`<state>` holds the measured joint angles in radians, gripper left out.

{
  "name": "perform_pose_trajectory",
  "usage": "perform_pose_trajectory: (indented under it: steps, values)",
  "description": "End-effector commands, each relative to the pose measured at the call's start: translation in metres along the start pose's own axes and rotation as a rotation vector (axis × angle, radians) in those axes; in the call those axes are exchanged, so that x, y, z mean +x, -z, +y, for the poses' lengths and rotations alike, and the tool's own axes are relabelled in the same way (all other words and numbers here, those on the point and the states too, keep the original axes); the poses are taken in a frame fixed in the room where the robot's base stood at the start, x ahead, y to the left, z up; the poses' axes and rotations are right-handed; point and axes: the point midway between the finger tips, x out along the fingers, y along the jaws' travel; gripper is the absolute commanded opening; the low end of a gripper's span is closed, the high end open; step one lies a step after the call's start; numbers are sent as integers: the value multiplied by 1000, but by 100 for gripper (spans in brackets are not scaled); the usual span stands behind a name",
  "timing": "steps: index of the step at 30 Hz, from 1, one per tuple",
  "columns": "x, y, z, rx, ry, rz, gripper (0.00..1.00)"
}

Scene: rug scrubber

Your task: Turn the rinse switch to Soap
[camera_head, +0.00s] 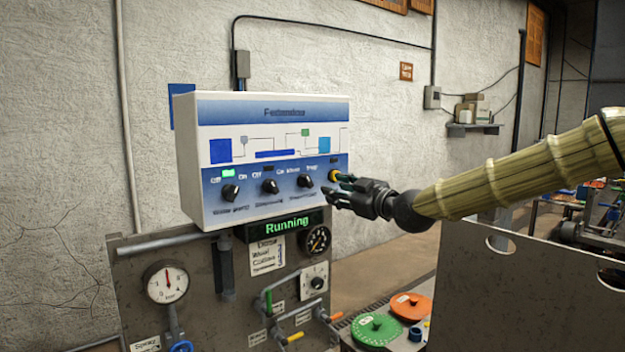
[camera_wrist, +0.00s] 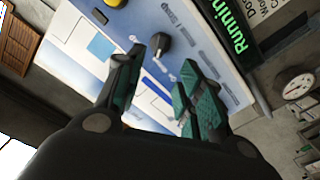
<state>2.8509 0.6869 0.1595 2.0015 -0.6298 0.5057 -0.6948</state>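The control box (camera_head: 262,145) is white with a blue lower band that carries a row of black knobs. The third knob from the left (camera_head: 304,181) sits under small blurred labels and appears to be the rinse switch; I cannot read its setting surely. My gripper (camera_head: 332,187) is at the right end of the row, just right of this knob. In the wrist view a black knob (camera_wrist: 160,44) shows just beyond the fingertips, seemingly the same one. My gripper (camera_wrist: 156,62) is open, with a gap between its fingers and nothing held.
A yellow-ringed control (camera_head: 334,175) is close to my upper fingertip. Other knobs are on the left (camera_head: 230,192) and second (camera_head: 270,186). Green (camera_head: 376,328) and orange (camera_head: 411,306) discs lie lower right.

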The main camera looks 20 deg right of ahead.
Motion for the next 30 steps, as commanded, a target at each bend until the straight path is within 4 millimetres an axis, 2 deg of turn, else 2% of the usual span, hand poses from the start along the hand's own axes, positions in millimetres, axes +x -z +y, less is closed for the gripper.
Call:
perform_pose_trajectory:
  steps: [5,30]
  values:
    - [9,3,2,-3,-2,1,38]
    - [92,2,2,0,-1,0,38]
